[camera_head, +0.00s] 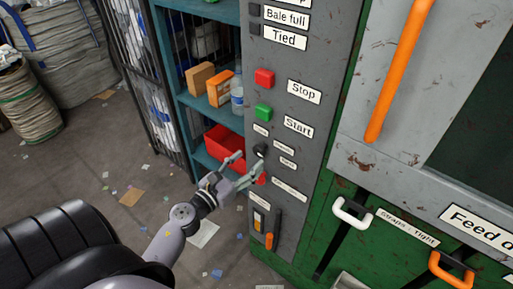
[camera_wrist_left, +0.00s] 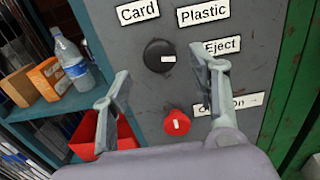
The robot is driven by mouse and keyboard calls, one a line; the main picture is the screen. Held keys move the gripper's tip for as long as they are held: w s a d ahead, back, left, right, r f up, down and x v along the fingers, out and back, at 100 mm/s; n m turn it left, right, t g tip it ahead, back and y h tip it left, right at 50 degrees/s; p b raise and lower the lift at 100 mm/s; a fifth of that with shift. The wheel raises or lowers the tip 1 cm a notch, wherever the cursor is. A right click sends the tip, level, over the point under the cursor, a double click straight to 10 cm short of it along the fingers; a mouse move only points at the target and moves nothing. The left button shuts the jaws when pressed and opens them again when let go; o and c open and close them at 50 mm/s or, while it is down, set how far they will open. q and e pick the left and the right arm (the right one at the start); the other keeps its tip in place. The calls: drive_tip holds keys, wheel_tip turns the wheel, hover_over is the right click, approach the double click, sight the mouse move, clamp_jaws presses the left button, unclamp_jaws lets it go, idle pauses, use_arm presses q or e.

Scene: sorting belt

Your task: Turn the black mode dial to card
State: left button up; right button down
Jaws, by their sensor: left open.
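The black mode dial (camera_wrist_left: 156,52) is on the grey panel, and its white mark sits on the right side, towards the Eject label (camera_wrist_left: 222,46). The Card label (camera_wrist_left: 138,12) is above left of the dial and the Plastic label (camera_wrist_left: 203,13) above right. In the head view the dial (camera_head: 261,150) is just beyond my left gripper (camera_head: 246,163). That gripper is open and empty. In the left wrist view its fingers (camera_wrist_left: 160,65) appear on either side of the dial; contact is not visible. My right gripper is out of view.
A red knob (camera_wrist_left: 177,122) sits below the dial. Green (camera_head: 264,111) and red (camera_head: 264,78) buttons are above it. An orange-handled lever (camera_head: 270,240) is lower on the panel. Blue shelves (camera_head: 196,103) with a bottle (camera_head: 237,95), boxes and a red bin (camera_head: 224,146) stand left.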

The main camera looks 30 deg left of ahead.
sight(257, 153)
use_arm(q)
drive_tip(key=w, duration=0.2)
drive_tip(key=w+p, duration=0.1)
drive_tip(key=w, duration=0.2)
drive_tip(key=shift+d+f, duration=0.1)
drive_tip(key=shift+d, duration=0.1)
drive_tip(key=shift+c, duration=0.5)
drive_tip(key=c, duration=1.1)
